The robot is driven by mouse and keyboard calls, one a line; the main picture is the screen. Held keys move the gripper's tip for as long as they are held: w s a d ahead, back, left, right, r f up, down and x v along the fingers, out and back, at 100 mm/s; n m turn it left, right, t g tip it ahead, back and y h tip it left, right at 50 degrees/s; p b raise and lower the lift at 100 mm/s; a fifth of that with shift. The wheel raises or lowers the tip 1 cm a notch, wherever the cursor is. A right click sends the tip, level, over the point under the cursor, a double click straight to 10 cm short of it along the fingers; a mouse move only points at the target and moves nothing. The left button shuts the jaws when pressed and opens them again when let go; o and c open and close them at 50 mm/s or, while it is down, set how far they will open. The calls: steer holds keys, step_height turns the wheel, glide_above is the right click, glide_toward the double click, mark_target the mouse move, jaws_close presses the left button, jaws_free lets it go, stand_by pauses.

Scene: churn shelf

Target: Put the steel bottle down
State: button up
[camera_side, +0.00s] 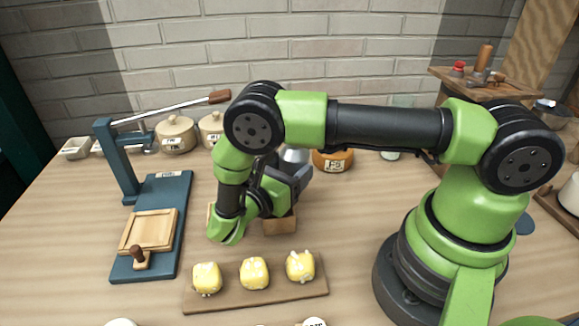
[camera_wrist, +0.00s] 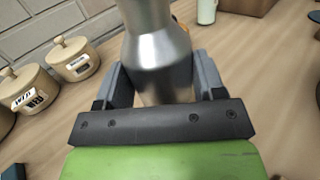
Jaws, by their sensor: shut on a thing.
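The steel bottle (camera_wrist: 157,58) is a shiny metal bottle with a narrower neck, between the two jaws of my gripper (camera_wrist: 157,85) in the wrist view. My gripper is shut on it. In the side view my gripper (camera_side: 290,180) is behind my forearm links, over the middle of the table. Only a small silver part of the bottle (camera_side: 293,155) shows there, just above the jaws. The bottle's base is hidden, so I cannot tell whether it touches the table.
A wooden block (camera_side: 279,224) is below my gripper. A board (camera_side: 258,290) with three yellow pieces lies in front. A blue press (camera_side: 150,230) stands left. Lidded pots (camera_side: 175,134) and an orange jar (camera_side: 333,161) stand behind. The table between the press and the board is clear.

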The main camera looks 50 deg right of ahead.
steer(key=shift+f, duration=0.2)
steer(key=shift+f, duration=0.4)
steer(key=o, duration=1.2)
steer(key=shift+d, duration=0.1)
steer(key=shift+s, duration=0.1)
steer(key=shift+r, duration=0.1)
